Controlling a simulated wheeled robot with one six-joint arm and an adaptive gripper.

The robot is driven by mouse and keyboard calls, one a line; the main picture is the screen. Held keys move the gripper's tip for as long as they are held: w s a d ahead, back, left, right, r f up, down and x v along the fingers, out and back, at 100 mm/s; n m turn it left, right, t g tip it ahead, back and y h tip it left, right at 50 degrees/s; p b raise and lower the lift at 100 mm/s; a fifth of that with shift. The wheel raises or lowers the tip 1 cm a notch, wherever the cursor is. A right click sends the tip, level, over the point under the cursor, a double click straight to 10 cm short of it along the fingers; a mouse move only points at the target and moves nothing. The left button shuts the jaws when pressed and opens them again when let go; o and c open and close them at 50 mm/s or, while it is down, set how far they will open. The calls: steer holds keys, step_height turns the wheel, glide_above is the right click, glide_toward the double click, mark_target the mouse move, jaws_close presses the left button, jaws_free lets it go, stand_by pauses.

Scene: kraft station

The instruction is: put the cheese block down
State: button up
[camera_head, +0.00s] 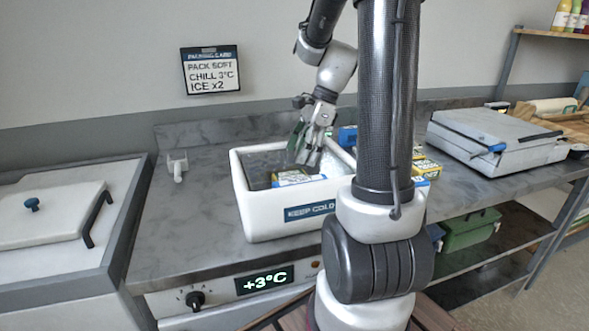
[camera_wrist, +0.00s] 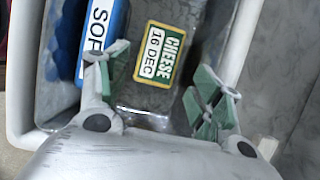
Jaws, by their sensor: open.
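The cheese block (camera_wrist: 150,98) is in the wrist view, a greyish block with a green, yellow-edged label reading "CHEESE 16 DEC". It lies inside the white cool box (camera_head: 262,222), marked "KEEP COLD". My gripper (camera_head: 312,150) reaches down into that box. In the wrist view my gripper (camera_wrist: 160,68) is open, with one green-padded finger on each side of the block. I cannot tell whether either finger touches it. A blue pack with a white label (camera_wrist: 98,28), reading "SOF" in part, lies left of the block. In the head view, the gripper and box wall hide most of the contents.
A yellow-and-blue pack (camera_head: 298,178) shows inside the box near its front wall. A blue item (camera_head: 347,136) and yellow packs (camera_head: 427,166) stand behind and right of the box. A grey case (camera_head: 497,140) sits farther right. The counter left of the box (camera_head: 195,210) is mostly clear.

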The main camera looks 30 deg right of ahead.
steer(key=s+a+r+n+t+h, duration=0.1)
steer(key=s+a+r+n, duration=0.1)
steer(key=s+n, duration=0.2)
steer(key=s+a+r+n+h, duration=0.1)
steer(key=s+a+r+n, duration=0.1)
steer(key=s+n, duration=0.3)
steer(key=s+a+r+n+t+h, duration=0.1)
steer(key=s+r+n, duration=0.3)
steer(key=n, duration=0.6)
steer(key=shift+s+a+r+t+h, duration=0.2)
steer(key=shift+s+a+t+h, duration=0.1)
steer(key=shift+s+a+h, duration=0.4)
steer(key=shift+s+d+f+n+t, duration=0.15)
steer(key=shift+s+n, duration=0.15)
steer(key=shift+n, duration=0.25)
steer(key=shift+s+a+r+n+t, duration=0.15)
steer(key=shift+s+n, duration=0.15)
steer(key=shift+n, duration=0.25)
